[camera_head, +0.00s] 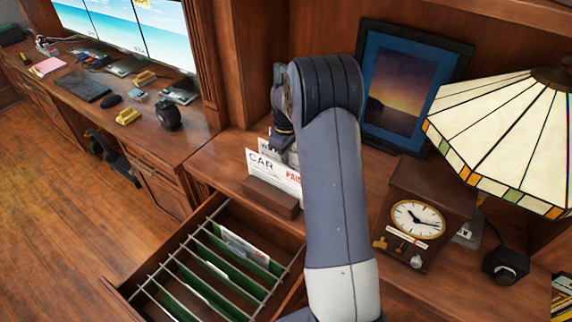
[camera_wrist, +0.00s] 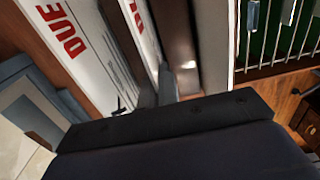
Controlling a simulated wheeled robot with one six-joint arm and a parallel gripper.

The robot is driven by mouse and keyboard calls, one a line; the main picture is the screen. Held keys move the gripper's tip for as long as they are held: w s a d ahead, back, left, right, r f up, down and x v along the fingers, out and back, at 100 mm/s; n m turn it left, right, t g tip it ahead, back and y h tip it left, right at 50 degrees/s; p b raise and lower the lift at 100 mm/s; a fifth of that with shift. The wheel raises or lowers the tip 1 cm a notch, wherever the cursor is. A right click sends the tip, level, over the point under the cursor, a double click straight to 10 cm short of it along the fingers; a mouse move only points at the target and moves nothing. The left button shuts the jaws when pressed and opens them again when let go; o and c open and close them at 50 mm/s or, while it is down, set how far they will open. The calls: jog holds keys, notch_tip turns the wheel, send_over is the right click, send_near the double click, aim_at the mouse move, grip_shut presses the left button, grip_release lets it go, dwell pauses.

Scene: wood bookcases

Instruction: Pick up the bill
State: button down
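A white paper bill marked "CAR", with red lettering that looks like "PAID" (camera_head: 262,168), stands upright in a wooden holder (camera_head: 270,197) on the desk. Another white sheet (camera_head: 265,144) shows partly behind it. My gripper (camera_head: 282,150) is down at these papers, partly hidden by my arm. In the wrist view, a large white sheet with red "DUE" (camera_wrist: 85,60) lies at the left. A second sheet with red letters (camera_wrist: 138,25) is close beside it. My grey fingertips (camera_wrist: 158,88) are at the papers' edges; whether they grip a sheet is unclear.
An open drawer with green hanging files (camera_head: 215,268) is below left of the holder. A clock (camera_head: 420,215), a stained-glass lamp (camera_head: 505,135) and a framed picture (camera_head: 400,90) stand to the right. A cluttered desk with a keyboard (camera_head: 82,87) is at the left.

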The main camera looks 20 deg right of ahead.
jog(key=shift+r, duration=0.1)
notch_tip(320, 180, up, 10)
jog(key=shift+f+b, duration=0.1)
jog(key=shift+b, duration=0.35)
dwell(0.4)
